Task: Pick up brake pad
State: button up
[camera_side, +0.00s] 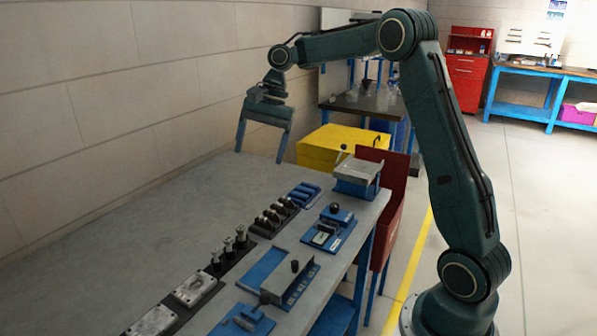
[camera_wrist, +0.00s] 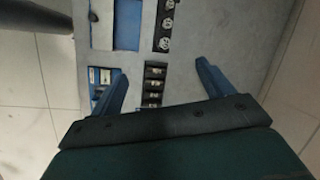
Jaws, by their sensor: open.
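My gripper (camera_side: 259,156) is open and empty, raised well above the bench, with its two blue fingers pointing down. In the wrist view its fingertips (camera_wrist: 160,66) are spread on either side of a row of dark parts (camera_wrist: 153,85) on the bench below. In the side view the dark parts (camera_side: 273,218) sit in a black holder, with small blue parts (camera_side: 303,193) behind them. I cannot tell which of these parts is the brake pad. Nothing touches the fingers.
Upright metal parts (camera_side: 229,247) and flat metal plates (camera_side: 194,286) continue the row. Blue fixtures (camera_side: 329,230) and a blue tray (camera_side: 277,279) line the front edge. A raised fixture (camera_side: 357,173) stands at the far end. The grey bench top (camera_side: 130,245) is clear towards the wall.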

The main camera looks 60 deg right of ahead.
jog(key=w+d+f+m+g+y, duration=0.1)
jog(key=w+d+f+m, duration=0.2)
jog(key=d+f, duration=0.6)
jog(key=shift+f+m, duration=0.65)
jog(key=shift+m, duration=0.05)
jog(key=shift+w+f, duration=0.1)
jog(key=shift+f, duration=0.05)
send_near(264, 224)
jog(key=shift+x, duration=1.2)
jog(key=shift+w+a, duration=0.15)
jog(key=shift+a, duration=0.05)
jog(key=shift+x, duration=2.5)
jog(key=shift+d, duration=0.15)
jog(key=shift+c, duration=0.4)
